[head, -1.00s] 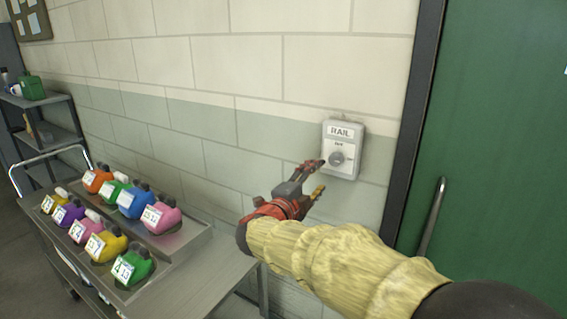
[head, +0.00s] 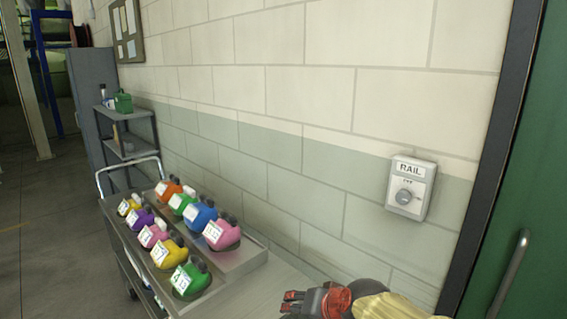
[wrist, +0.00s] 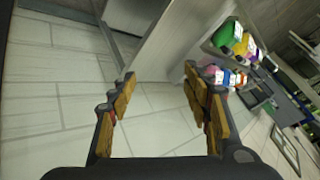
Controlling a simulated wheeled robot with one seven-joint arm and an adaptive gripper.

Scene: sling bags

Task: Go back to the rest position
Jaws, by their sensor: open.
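My gripper (head: 292,302) is low at the bottom edge of the head view, over the near end of the cart. In the wrist view my gripper (wrist: 158,100) shows two wood-coloured finger pads spread apart with nothing between them. The yellow sleeve of my arm runs off the bottom of the head view. The grey wall box marked RAIL (head: 411,188), with a round knob, is up and to the right, well apart from my gripper.
A metal cart (head: 248,262) holds several coloured, labelled jugs, including a pink one (head: 222,234). A grey shelf (head: 128,148) stands behind it by the wall. A green door (head: 520,240) with a handle is at the right. The floor at left (head: 45,220) is clear.

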